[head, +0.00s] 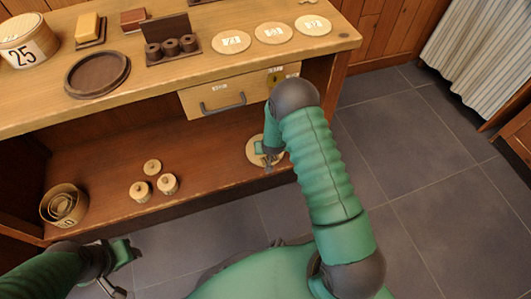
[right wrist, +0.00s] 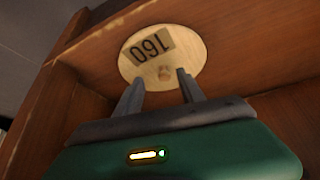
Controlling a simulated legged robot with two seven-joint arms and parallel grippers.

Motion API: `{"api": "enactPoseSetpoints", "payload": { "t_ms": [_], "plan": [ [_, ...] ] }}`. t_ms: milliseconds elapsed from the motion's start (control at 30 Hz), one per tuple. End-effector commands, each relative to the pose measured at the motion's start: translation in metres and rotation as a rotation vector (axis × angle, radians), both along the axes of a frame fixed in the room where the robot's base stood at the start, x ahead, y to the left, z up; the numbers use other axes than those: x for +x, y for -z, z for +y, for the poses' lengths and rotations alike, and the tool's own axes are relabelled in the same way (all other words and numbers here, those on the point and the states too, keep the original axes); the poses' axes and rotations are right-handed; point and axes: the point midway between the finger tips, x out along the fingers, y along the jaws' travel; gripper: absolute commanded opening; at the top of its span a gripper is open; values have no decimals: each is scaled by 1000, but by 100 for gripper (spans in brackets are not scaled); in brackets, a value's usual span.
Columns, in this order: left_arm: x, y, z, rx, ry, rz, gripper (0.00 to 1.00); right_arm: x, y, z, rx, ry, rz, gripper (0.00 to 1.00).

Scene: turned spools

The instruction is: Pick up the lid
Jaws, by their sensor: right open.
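A round pale wooden lid (right wrist: 190,45) with a small knob and a label reading 160 lies on the lower shelf in the right wrist view. In the head view the lid (head: 252,152) is partly hidden behind my right gripper (head: 268,160). My right gripper (right wrist: 158,84) is open and empty. Its two fingertips point at the lid and appear on either side of the knob's near side; I cannot tell whether they touch the lid. My left gripper (head: 122,262) is low at the left, in front of the shelf and away from the lid; its jaws are unclear.
The lower shelf (head: 215,160) also holds nested round boxes (head: 63,205) and three small knobbed pieces (head: 152,167). Above is a counter with a drawer (head: 215,98), labelled discs (head: 274,32), a dark tray (head: 97,73) and a spool rack (head: 172,47). Cabinet walls flank the lid.

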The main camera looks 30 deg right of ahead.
Motion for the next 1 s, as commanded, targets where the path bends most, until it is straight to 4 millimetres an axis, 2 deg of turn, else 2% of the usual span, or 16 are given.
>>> {"api": "enactPoseSetpoints", "payload": {
  "t_ms": [33,100,200,500,867,1000],
  "plan": [
    [0,13,0,0,0,0,46,7,11,-1,-1,-1,-2,46],
    [0,27,0,0,-1,0,46,18,21,-5,-3,-3,-2,46],
    [0,38,1,0,-1,1,46,28,33,-9,-2,-3,0,46],
    [0,38,1,0,-1,0,46,32,35,-12,1,-1,1,46],
    [0,38,1,0,-1,0,46,32,35,-12,0,-1,0,0],
    [0,38,1,0,-1,0,46,32,35,-12,0,-1,0,0]
  ]
}}
